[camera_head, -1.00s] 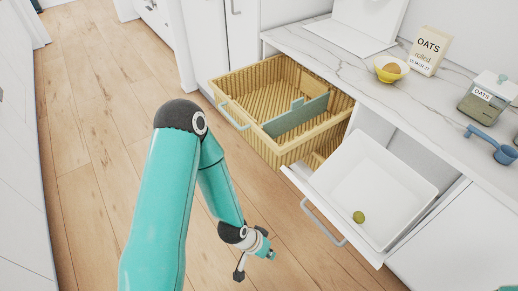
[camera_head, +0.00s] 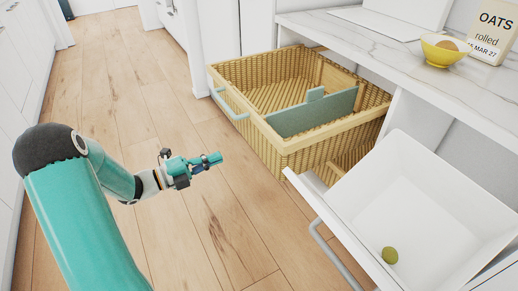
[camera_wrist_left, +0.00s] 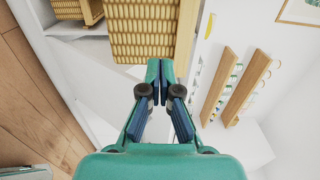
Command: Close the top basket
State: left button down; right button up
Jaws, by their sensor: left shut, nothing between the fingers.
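The top basket (camera_head: 232,74) is a woven, straw-coloured drawer pulled out from under the counter. It has a pale blue-green bar handle (camera_head: 229,103) on its front and a grey-green divider (camera_head: 313,112) inside. My left gripper (camera_head: 216,159) is in front of the basket, below and to the left of its near corner in the head view, apart from it. Its fingers are shut and empty, and they also show in the left wrist view (camera_wrist_left: 160,68), with woven basketwork (camera_wrist_left: 143,30) beyond them. Part of a lower basket (camera_head: 345,165) shows beneath. My right gripper is not in view.
A white bin drawer (camera_head: 440,180) stands open at the right with a small green round object (camera_head: 390,255) in it and a grey handle (camera_head: 335,262). A yellow bowl (camera_head: 440,52) and an oats box (camera_head: 489,30) stand on the marble counter. The wooden floor (camera_head: 120,80) is clear.

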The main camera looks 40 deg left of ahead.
aim_at(264, 140)
pick_arm(q)
jog(key=x, duration=1.3)
jog(key=shift+w+b, duration=0.15)
jog(key=shift+b, duration=0.2)
